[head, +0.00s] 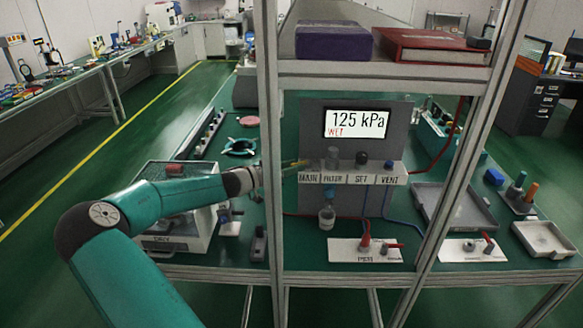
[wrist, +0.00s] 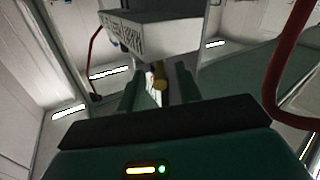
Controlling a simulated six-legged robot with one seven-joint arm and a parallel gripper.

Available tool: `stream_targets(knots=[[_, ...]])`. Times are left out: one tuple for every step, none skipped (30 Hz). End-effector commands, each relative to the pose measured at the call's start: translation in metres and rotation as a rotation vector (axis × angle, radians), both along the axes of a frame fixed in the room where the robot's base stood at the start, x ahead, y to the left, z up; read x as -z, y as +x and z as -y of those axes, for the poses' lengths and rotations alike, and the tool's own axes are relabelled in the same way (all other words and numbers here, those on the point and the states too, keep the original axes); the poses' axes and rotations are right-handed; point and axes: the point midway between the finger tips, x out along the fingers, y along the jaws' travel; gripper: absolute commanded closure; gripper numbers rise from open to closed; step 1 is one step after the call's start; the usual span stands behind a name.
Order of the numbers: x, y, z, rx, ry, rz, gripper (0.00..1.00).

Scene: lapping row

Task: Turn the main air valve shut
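The main air valve's yellow lever (head: 295,164) sticks out to the left above the MAIN label on the white valve block (head: 352,179). In the head view my gripper is mostly hidden behind the metal post, at the left end of the block. The valve block (wrist: 152,36) is beyond the fingertips.
A display (head: 356,123) above the block reads 125 kPa and WET. FILTER, SET and VENT fittings sit right of MAIN. The metal post (head: 269,120) stands in front of my wrist. Red hose (head: 452,130) and blue hose run from the block. A shelf (head: 390,76) spans above.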

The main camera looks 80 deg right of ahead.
Motion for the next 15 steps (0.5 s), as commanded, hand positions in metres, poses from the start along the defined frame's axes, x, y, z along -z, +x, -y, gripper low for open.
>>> stream_targets(knots=[[0.0, 0.0001, -0.0001, 0.0, 0.0, 0.0, 0.72], [0.0, 0.0001, -0.0001, 0.0, 0.0, 0.0, 0.77], [0.0, 0.0001, -0.0001, 0.0, 0.0, 0.0, 0.85], [0.0, 0.0002, -0.0002, 0.0, 0.0, 0.0, 0.91], [0.0, 0.0002, -0.0002, 0.0, 0.0, 0.0, 0.97], [0.0, 0.0002, -0.0002, 0.0, 0.0, 0.0, 1.0], [0.0, 0.0002, -0.0002, 0.0, 0.0, 0.0, 1.0], [0.0, 0.0002, -0.0002, 0.0, 0.0, 0.0, 1.0], [0.0, 0.0002, -0.0003, 0.0, 0.0, 0.0, 1.0], [0.0001, 0.0002, -0.0004, -0.001, -0.001, -0.001, 1.0], [0.0002, 0.0001, -0.0004, -0.004, 0.0, -0.002, 1.0], [0.0002, 0.0001, -0.0007, -0.012, -0.002, -0.002, 1.0], [-0.0001, -0.0002, -0.001, -0.018, -0.002, -0.004, 1.0], [-0.0001, -0.0006, -0.0011, -0.03, -0.002, -0.005, 1.0], [0.0001, -0.0015, -0.0018, -0.046, -0.003, -0.008, 1.0]])
